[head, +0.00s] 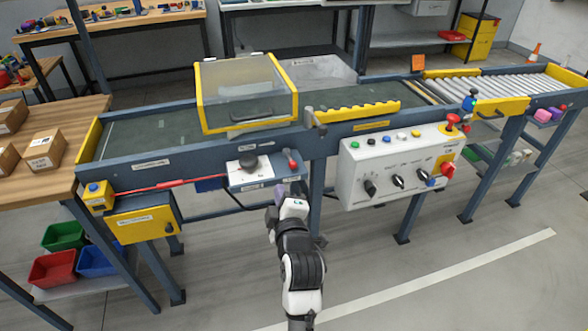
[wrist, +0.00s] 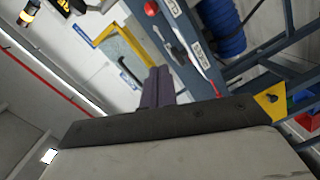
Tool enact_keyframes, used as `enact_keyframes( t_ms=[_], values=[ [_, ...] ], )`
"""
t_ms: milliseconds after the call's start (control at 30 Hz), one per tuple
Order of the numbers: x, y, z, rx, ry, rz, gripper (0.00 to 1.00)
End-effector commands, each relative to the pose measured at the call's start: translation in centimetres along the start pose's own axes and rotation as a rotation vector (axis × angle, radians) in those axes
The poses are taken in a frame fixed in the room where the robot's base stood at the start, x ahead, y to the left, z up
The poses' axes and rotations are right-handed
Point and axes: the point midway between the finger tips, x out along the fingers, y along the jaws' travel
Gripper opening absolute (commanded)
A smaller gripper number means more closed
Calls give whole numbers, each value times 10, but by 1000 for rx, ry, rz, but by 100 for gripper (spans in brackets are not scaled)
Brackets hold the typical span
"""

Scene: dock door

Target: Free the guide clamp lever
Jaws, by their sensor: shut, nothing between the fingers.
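A small lever with a red grip (head: 291,160) stands on the blue front panel below the conveyor; I cannot read a label naming it as the guide clamp lever. A grey-brown clamp piece (head: 314,119) sits at the left end of the yellow wavy guide rail (head: 355,112). My gripper (head: 279,190) is below the panel, apart from the red-gripped lever. In the wrist view its purple fingers (wrist: 157,86) are shut with nothing between them. A red knob (wrist: 151,8) shows above them in that view, beyond the fingertips.
A white dial plate with a black knob (head: 248,163) is just left of the lever. A grey control box (head: 400,165) with knobs and buttons juts out on the right. A yellow-framed clear cover (head: 245,90) stands over the belt. The floor in front is clear.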

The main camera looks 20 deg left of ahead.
Motion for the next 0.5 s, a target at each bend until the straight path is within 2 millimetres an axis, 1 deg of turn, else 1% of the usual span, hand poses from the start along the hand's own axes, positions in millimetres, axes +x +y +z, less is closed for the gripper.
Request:
enact_keyframes(
  t_ms=[267, 367, 500],
  values=[
    [4, 1, -1, 1, 2, 1, 0],
    [13, 2, -2, 1, 3, 2, 0],
    [39, 4, -2, -1, 2, 2, 0]
  ],
)
